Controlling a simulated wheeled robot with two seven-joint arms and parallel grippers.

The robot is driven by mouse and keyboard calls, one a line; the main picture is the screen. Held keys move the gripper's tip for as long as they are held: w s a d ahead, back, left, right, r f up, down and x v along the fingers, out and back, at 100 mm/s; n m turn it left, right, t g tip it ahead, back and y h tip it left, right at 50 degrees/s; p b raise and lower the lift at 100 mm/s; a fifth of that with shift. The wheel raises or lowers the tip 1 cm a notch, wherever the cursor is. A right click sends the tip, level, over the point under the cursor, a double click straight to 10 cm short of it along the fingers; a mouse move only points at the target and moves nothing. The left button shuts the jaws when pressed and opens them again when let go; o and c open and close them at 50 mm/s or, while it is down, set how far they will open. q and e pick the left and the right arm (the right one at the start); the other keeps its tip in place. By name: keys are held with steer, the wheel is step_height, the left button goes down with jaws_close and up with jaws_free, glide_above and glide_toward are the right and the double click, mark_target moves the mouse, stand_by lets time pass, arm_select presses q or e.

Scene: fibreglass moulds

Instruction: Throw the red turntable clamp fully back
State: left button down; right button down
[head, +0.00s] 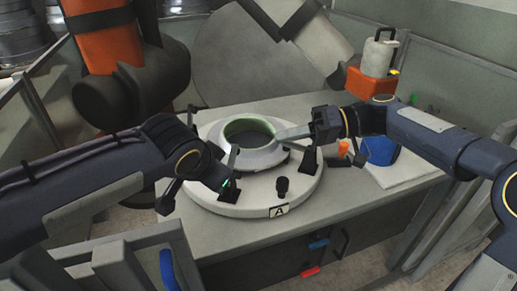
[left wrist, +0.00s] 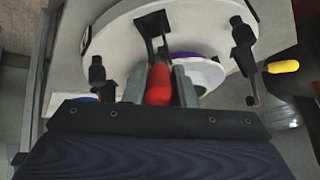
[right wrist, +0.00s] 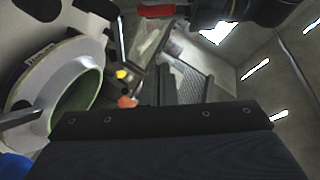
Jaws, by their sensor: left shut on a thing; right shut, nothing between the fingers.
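The round grey turntable (head: 255,201) lies on the bench with a pale ring-shaped mould (head: 240,157) on top. My left gripper (head: 224,180) is at the turntable's front left edge. In the left wrist view the red clamp handle (left wrist: 159,90) sits between its grey fingers, and the gripper is shut on it. The handle's black bracket (left wrist: 152,28) stands on the turntable just beyond. In the head view my gripper hides the red handle. My right gripper (head: 285,134) is shut and empty near the mould's right side; its fingers also show in the right wrist view (right wrist: 168,88).
The bench front (head: 330,205) is clear.

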steer(key=s+a+f, duration=0.2)
steer(key=a+f, duration=0.2)
steer(key=a, duration=0.7)
steer(key=shift+s+a+f, duration=0.15)
steer(key=shift+s+f, duration=0.05)
steer(key=shift+s, duration=0.15)
